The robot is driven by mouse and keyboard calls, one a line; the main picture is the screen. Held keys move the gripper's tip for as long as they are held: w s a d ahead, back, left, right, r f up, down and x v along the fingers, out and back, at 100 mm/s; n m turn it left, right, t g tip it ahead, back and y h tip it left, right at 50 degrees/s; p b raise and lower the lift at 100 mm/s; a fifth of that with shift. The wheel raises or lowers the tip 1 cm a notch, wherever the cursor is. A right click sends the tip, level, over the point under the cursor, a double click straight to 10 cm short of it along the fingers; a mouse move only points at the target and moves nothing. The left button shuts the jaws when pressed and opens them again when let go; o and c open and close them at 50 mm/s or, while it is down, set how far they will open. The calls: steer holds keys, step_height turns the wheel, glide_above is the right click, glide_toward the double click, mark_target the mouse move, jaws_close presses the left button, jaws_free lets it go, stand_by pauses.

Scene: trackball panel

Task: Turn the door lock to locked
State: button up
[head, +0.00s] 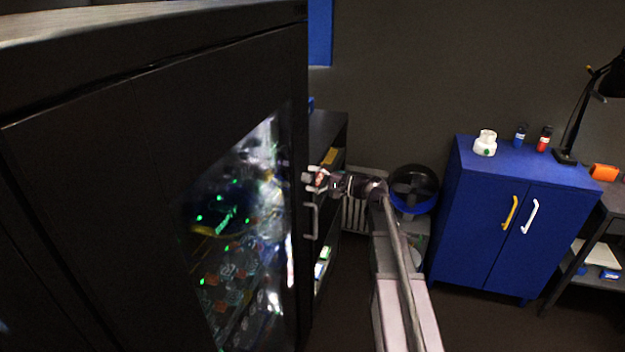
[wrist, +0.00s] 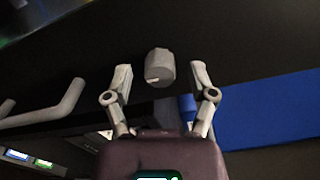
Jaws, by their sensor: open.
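The door lock is a grey round knob (wrist: 160,68) on the dark door, with a small light mark near its lower left edge in the wrist view. In the head view the knob (head: 307,178) sits at the door's right edge, above the handle. My gripper (wrist: 161,78) is open, with one finger on each side of the knob and a gap showing on both sides. In the head view my gripper (head: 318,179) is at the door edge beside the knob. Whether the fingertips reach past the knob's front face is hard to tell.
The black cabinet door (head: 130,180) with a glass pane fills the left. Its grey handle (head: 311,220) is just below the knob and shows at left in the wrist view (wrist: 50,108).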

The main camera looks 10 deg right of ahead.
steer(key=v, duration=1.2)
stand_by(0.3)
stand_by(0.4)
steer(key=s+a+f+n+g+h+p, duration=0.35)
steer(key=s+a+f+g+h, duration=0.25)
steer(key=s+a+f, duration=0.4)
steer(key=s+f+n+g+h+p, duration=0.2)
steer(key=s+n+h, duration=0.3)
steer(key=s+h, duration=0.4)
steer(key=shift+s+a+f+g+h, duration=0.3)
steer(key=shift+s+a+g, duration=0.2)
